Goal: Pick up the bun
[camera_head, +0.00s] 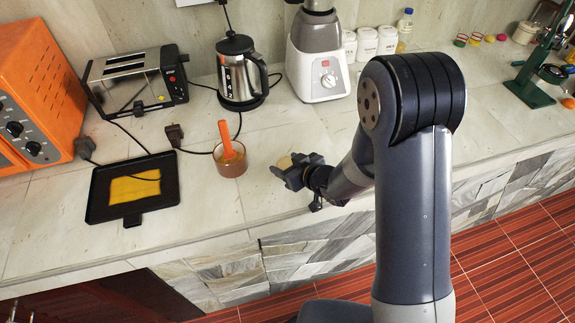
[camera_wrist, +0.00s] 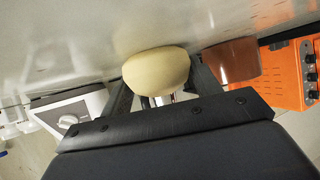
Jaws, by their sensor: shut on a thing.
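The bun (camera_wrist: 156,72) is pale yellow and rounded, and it sits between the two fingers of my gripper in the wrist view. My gripper (camera_head: 294,172) is shut on the bun near the front of the stone counter. In the head view only a small tan part of the bun (camera_head: 284,162) shows at the gripper. I cannot tell whether the bun touches the counter.
A brown pot (camera_head: 230,162) with an orange-handled utensil stands left of my gripper. A black tray (camera_head: 101,208) with a yellow sheet lies farther left. A kettle (camera_head: 240,80), blender (camera_head: 318,75), toaster (camera_head: 134,82) and orange oven (camera_head: 40,90) stand behind.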

